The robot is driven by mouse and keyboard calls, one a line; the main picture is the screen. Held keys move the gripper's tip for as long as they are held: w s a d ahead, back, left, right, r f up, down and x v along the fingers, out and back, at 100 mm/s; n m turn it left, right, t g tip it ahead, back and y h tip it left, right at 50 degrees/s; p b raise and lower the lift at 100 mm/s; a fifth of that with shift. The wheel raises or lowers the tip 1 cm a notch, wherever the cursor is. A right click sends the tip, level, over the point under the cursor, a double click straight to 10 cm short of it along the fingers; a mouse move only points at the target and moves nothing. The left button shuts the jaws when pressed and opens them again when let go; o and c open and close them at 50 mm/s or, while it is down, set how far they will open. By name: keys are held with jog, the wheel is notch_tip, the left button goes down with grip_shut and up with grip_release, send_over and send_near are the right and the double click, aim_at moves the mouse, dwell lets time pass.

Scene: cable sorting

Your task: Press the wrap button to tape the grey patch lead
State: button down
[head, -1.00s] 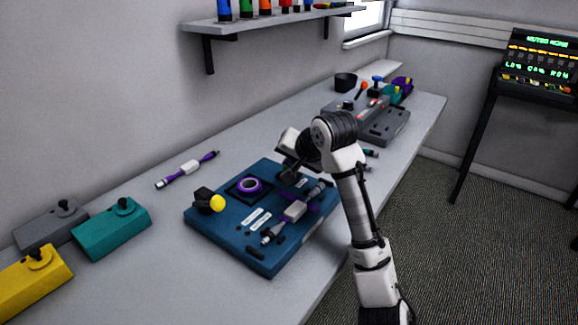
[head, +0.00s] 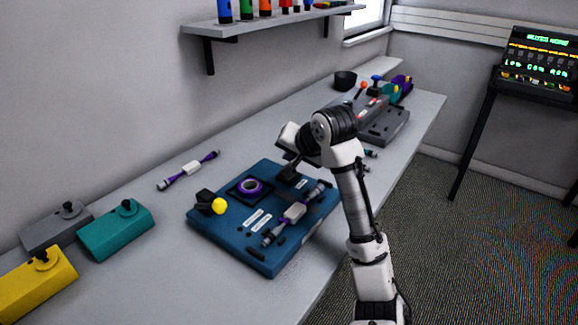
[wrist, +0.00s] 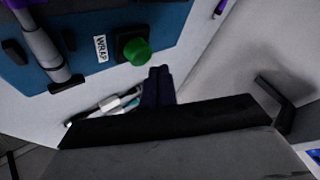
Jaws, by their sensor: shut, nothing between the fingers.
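The blue taping station (head: 232,243) lies on the bench with a lead, seemingly the grey patch lead (head: 293,211), across its right side. Part of that lead shows as a grey barrel at the upper left of the wrist view (wrist: 40,45). The green wrap button (wrist: 137,50) stands on a black base beside a white WRAP label (wrist: 101,48). My gripper (wrist: 158,72) is shut and empty, its dark fingertips just below and right of the button in the picture, apart from it. In the head view my gripper (head: 288,174) is over the station's far corner and the button is hidden.
A purple tape roll (head: 250,186) and a yellow knob (head: 219,206) are on the station. Another purple lead (head: 190,169) lies behind it. Teal (head: 118,230), yellow (head: 38,285) and grey (head: 55,228) blocks stand at left. A grey fixture (head: 383,122) stands beyond my arm.

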notch_tip(320, 180, up, 6)
jog(key=p, duration=0.6)
dwell(0.6)
